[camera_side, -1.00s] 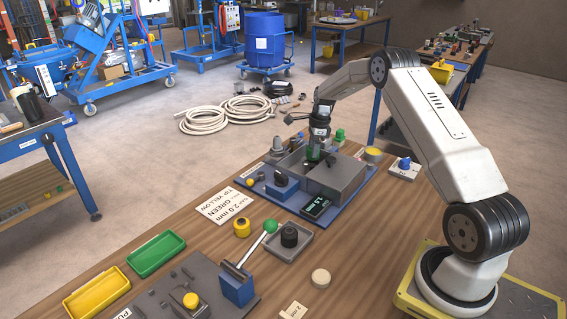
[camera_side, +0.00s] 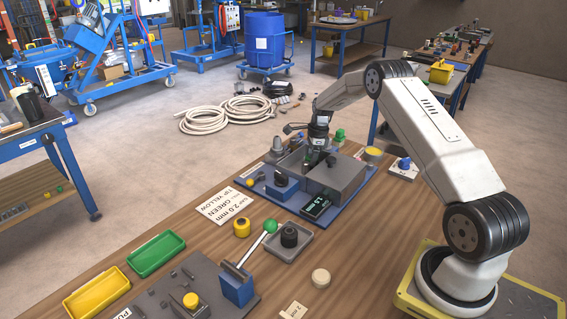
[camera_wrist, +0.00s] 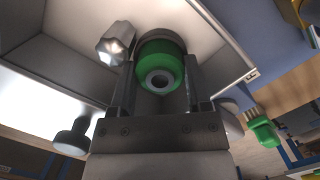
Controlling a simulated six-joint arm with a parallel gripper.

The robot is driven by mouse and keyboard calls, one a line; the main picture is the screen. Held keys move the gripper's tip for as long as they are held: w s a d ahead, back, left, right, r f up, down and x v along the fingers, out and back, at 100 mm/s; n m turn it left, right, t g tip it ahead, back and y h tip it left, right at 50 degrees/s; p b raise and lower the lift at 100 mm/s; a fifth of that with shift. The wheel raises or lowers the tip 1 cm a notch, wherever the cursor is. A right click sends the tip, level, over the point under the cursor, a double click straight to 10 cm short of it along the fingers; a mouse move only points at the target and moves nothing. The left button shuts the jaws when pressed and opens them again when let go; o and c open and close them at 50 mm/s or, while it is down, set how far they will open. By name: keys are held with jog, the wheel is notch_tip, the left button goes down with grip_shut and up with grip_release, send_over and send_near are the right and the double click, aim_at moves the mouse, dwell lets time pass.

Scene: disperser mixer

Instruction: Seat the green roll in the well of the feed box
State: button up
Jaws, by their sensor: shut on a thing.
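The green roll (camera_wrist: 160,66) is between the two fingers of my gripper (camera_wrist: 160,88) in the wrist view, its end face with a dark bore toward the camera. My gripper is shut on it. In the side view my gripper (camera_side: 314,160) points down into the grey feed box (camera_side: 340,176), behind the box's near wall. The roll is mostly hidden there by the gripper and box. Pale inner walls of the box (camera_wrist: 215,25) surround the roll in the wrist view. I cannot tell whether the roll touches the bottom of the well.
A silver knob (camera_wrist: 116,43) and a dark knob (camera_wrist: 72,138) are close to the gripper in the wrist view. A display (camera_side: 316,207) stands at the box's front.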

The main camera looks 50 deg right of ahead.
jog(key=shift+f, duration=0.1)
jog(key=o, duration=1.3)
notch_tip(320, 180, up, 12)
jog(key=s+d, duration=0.1)
jog(key=shift+s+d, duration=0.15)
